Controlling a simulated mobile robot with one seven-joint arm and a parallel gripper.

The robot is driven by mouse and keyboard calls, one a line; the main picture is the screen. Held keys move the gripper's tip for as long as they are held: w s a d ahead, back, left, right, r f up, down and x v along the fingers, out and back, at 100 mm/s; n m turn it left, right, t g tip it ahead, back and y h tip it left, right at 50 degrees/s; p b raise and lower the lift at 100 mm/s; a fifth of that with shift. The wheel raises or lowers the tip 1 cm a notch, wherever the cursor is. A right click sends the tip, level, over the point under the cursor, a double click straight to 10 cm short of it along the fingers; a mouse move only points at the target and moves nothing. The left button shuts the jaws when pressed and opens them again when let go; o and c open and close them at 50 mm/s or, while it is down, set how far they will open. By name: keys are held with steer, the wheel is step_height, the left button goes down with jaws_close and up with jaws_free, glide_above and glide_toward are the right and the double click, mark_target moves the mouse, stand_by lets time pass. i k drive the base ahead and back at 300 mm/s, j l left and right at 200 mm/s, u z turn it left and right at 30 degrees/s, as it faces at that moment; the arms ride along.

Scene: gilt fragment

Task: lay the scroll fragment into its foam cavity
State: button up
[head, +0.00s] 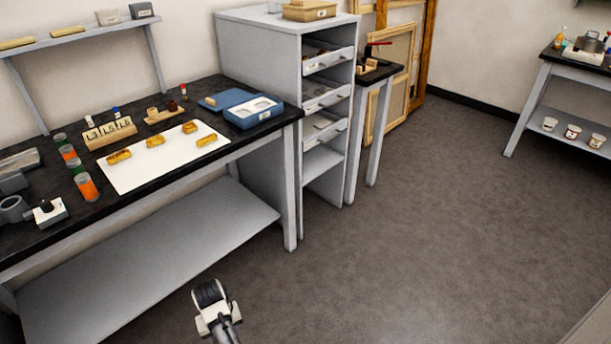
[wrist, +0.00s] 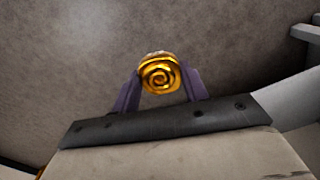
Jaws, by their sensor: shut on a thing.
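A gold scroll fragment (wrist: 158,76) with a spiral end shows in the wrist view. It sits between the two purple fingers of my gripper (wrist: 161,84), which is shut on it. In the head view my arm's end (head: 212,308) is low at the bottom, over the floor in front of the bench; the fragment cannot be made out there. A blue box (head: 262,119) with a pale inset stands open at the right end of the black bench, its lid laid back to the left. The inset has light openings, but I cannot tell the cavity's shape. My gripper is well apart from the box.
Several gilt pieces (head: 155,141) lie on a white sheet (head: 150,172) on the black bench (head: 90,210). Orange-labelled jars (head: 86,186) stand at its left. A grey drawer cabinet (head: 258,60) stands beyond the box. The floor (head: 400,240) at right is clear.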

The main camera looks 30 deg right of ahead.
mark_target(262, 106)
steer(key=i+j+z, duration=0.2)
steer(key=z, duration=0.25)
steer(key=i+j+z, duration=0.15)
steer(key=z, duration=0.25)
steer(key=i+j+z, duration=0.2)
steer(key=j, duration=0.25)
steer(key=j+z, duration=0.15)
steer(key=j, duration=0.3)
steer(key=i+j, duration=0.1)
steer(key=j, duration=0.3)
steer(key=i+j, duration=0.1)
steer(key=j, duration=0.25)
steer(key=i+z, duration=0.05)
